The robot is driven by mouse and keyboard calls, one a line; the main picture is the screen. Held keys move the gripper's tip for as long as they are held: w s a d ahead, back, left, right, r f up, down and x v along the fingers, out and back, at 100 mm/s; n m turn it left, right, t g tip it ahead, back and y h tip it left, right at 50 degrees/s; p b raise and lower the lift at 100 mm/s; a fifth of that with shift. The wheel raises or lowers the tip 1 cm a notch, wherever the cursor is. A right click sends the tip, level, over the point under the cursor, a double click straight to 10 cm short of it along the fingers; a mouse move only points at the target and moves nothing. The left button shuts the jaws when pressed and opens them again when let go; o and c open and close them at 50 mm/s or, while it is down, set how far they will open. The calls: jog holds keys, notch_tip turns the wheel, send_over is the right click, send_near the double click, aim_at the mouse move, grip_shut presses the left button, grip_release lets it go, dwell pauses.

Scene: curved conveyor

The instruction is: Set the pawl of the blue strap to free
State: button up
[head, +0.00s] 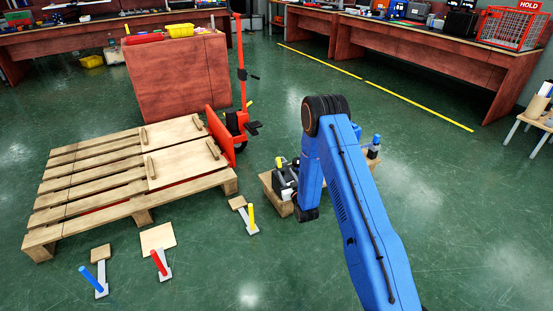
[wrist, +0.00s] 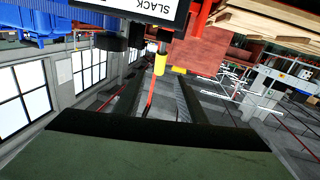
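A blue-handled lever (head: 90,279) stands tilted on a grey base on the floor, front left. A red-handled lever (head: 159,263) and a yellow-handled lever (head: 251,217) stand to its right. I cannot make out a blue strap or a pawl. In the wrist view, my gripper (wrist: 157,80) has its two dark fingers apart, with nothing seen held between them. A sign reading "SLACK" (wrist: 155,8) shows upside down at the top, beside dark parts and a yellow-tipped piece (wrist: 160,63). My arm hides the gripper in the head view.
A wooden pallet (head: 85,195) with boards on it lies at left, by a red pallet jack (head: 241,75). A low wooden stand (head: 276,199) carrying a dark device (head: 284,181) is partly behind my arm. Workbenches line the back. Floor at right is open.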

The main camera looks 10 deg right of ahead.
aim_at(277, 157)
jog(key=w, duration=0.5)
jog(key=w+a, duration=0.1)
jog(key=w, duration=0.4)
jog(key=w+a, duration=0.1)
jog(key=w, duration=0.4)
jog(key=shift+c, duration=0.2)
jog(key=shift+w, duration=0.1)
grip_shut()
